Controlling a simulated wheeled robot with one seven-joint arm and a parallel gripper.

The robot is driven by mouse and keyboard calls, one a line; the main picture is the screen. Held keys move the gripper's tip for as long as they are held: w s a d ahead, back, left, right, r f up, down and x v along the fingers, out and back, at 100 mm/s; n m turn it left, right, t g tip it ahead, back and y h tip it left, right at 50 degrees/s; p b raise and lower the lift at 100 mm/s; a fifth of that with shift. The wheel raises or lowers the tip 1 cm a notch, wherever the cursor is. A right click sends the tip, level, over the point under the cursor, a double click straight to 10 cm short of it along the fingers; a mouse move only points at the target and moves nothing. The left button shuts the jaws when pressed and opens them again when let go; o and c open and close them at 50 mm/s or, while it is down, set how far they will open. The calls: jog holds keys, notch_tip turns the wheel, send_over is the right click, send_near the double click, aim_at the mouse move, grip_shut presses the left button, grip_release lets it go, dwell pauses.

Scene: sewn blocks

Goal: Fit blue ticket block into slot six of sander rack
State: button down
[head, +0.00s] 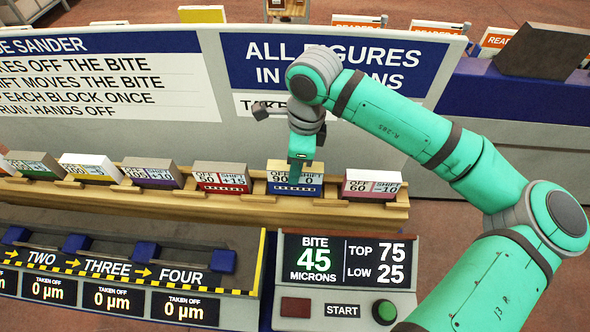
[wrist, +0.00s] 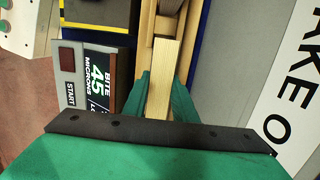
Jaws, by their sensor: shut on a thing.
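The blue ticket block (head: 295,184), with a blue lower strip and the figures 90 and 0, is at the wooden rack ledge in the head view. My gripper (head: 301,160) is over it from above. In the wrist view the two green fingers of my gripper (wrist: 162,92) are shut on the sides of the block, whose pale wooden top (wrist: 163,62) shows. Whether its base rests on the ledge (head: 250,212) or hangs just above it, I cannot tell. The number of the slot is not visible.
A red block (head: 222,178) stands left of the blue one and a pink block (head: 371,186) right of it. Several more blocks stand further left. A panel (head: 348,276) reading bite 45 with a green button is in front. A grey sign wall stands behind.

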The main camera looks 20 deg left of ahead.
jog(key=shift+f, duration=0.85)
jog(key=shift+f, duration=0.1)
jog(key=c, duration=1.5)
grip_release()
jog(key=shift+o, duration=0.2)
jog(key=r, duration=0.4)
jog(key=d+r, duration=0.1)
jog(key=r, duration=0.7)
jog(key=shift+w+d+r, duration=0.1)
jog(key=shift+w+d, duration=0.1)
jog(key=shift+d, duration=0.05)
